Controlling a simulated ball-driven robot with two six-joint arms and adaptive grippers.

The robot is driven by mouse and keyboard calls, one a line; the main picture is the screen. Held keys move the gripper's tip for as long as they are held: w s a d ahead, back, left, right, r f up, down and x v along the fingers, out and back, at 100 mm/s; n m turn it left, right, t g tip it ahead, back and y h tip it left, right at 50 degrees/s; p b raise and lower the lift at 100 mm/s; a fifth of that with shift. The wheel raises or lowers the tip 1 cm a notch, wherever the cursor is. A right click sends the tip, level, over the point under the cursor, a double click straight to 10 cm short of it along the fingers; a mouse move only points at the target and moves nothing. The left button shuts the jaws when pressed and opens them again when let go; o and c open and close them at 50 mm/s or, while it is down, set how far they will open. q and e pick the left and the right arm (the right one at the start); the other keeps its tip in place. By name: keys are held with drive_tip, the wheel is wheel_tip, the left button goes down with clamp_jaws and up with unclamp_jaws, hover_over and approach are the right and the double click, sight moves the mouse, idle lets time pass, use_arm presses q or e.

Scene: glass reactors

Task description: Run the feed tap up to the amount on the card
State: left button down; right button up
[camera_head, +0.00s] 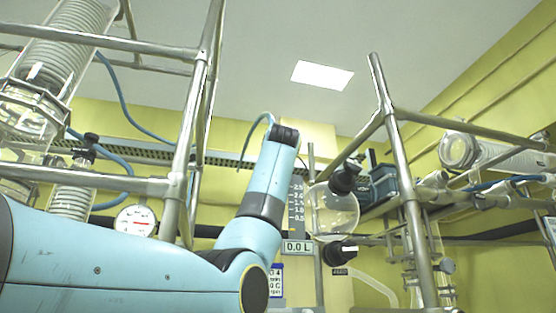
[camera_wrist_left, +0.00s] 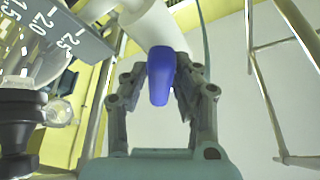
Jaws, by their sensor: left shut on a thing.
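My left gripper (camera_wrist_left: 163,68) is shut on a blue handle (camera_wrist_left: 159,84) in the left wrist view. In the head view my left arm bends upward and its wrist hides the gripper and the handle. A round glass feed vessel (camera_head: 333,212) stands right of the arm, with a black knob (camera_head: 341,251) below it and a FEED label. A dark scale plate (camera_head: 296,205) beside it is marked up to 2.5, and the display (camera_head: 297,247) reads 0.0 L. A small blue-and-white card (camera_head: 276,282) is partly hidden by my arm. My right gripper is not in view.
Metal frame posts (camera_head: 198,110) stand at left and right, close around my arm. A dial gauge (camera_head: 135,221) and coiled glassware (camera_head: 62,60) are at the left. A glass condenser (camera_head: 495,155) lies across the right frame. Blue hoses run along the wall.

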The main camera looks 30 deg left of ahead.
use_arm(q)
drive_tip(key=shift+w+f, duration=0.15)
drive_tip(key=shift+f, duration=0.1)
drive_tip(key=c, duration=1.2)
unclamp_jaws()
drive_tip(key=shift+r, duration=0.1)
drive_tip(key=shift+o, duration=0.2)
drive_tip(key=v, duration=1.2)
